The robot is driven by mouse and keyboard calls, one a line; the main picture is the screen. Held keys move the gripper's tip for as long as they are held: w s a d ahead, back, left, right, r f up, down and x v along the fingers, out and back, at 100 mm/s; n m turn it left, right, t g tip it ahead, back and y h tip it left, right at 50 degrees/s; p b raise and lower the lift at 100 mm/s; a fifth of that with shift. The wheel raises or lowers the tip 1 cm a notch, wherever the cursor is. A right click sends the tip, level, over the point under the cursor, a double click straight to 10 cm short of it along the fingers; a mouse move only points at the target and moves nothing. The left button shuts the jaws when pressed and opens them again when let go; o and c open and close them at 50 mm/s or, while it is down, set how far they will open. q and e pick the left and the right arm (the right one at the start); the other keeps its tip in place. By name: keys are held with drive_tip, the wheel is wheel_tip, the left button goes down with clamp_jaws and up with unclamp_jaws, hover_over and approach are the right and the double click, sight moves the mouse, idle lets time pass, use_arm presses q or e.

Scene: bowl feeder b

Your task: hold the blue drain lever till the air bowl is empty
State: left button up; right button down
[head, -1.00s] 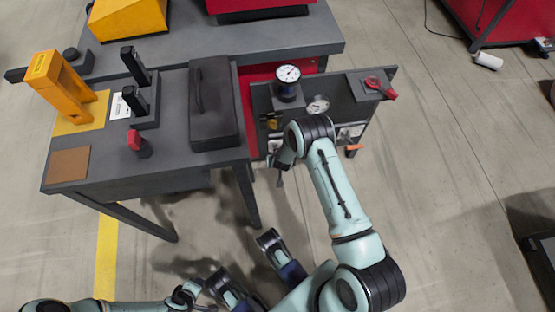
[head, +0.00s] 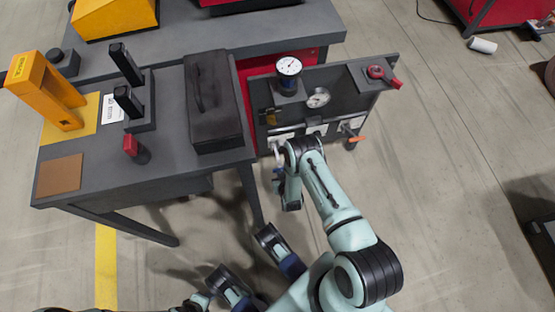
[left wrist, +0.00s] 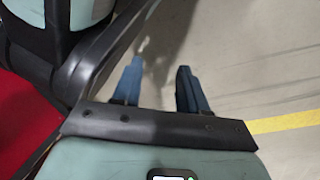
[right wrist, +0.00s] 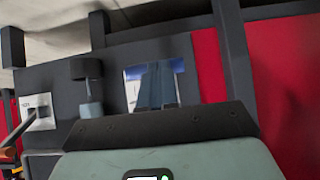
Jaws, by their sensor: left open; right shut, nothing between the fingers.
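My right gripper (head: 278,158) is at the front of the dark panel (head: 380,65), below its gauges. In the right wrist view its shut fingers (right wrist: 156,70) stand in front of a white plate (right wrist: 131,92) with a blue strip at its top edge. The fingers cover most of the plate, so I cannot make out the blue drain lever or any contact with it. A dark cylinder with a pale grey-blue end (right wrist: 88,85) is beside the plate. I cannot tell whether it is the air bowl. My left gripper (left wrist: 158,72) is open and empty above the floor.
A round gauge (head: 289,66), a second dial (head: 318,97) and a red handle (head: 383,75) are on the panel. An orange lever (head: 356,139) sticks out at its right. The workbench (head: 110,180) stands left of my right arm. Open floor lies to the right.

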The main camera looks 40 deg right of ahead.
use_arm(q)
drive_tip(key=shift+g, duration=0.8)
drive_tip(key=shift+s+a+f+b, duration=0.1)
drive_tip(key=shift+s+f+b, duration=0.25)
drive_tip(key=shift+s, duration=0.4)
drive_tip(key=shift+s+a+f+b, duration=0.1)
drive_tip(key=shift+s+f+b, duration=0.2)
drive_tip(key=shift+s+f, duration=0.35)
drive_tip(key=shift+s+f+b, duration=0.25)
drive_tip(key=shift+s+b, duration=0.05)
drive_tip(key=shift+s, duration=0.6)
use_arm(e)
drive_tip(key=shift+w+d+f, duration=0.1)
drive_tip(key=shift+w+f, duration=0.05)
drive_tip(key=shift+f, duration=0.75)
drive_tip(key=shift+w+d+f, duration=0.15)
drive_tip(key=shift+w+f, duration=0.05)
drive_tip(key=shift+f, duration=0.75)
drive_tip(key=shift+w+d+f, duration=0.1)
drive_tip(key=shift+w+f, duration=0.05)
drive_tip(key=shift+f, duration=0.75)
idle(2.2)
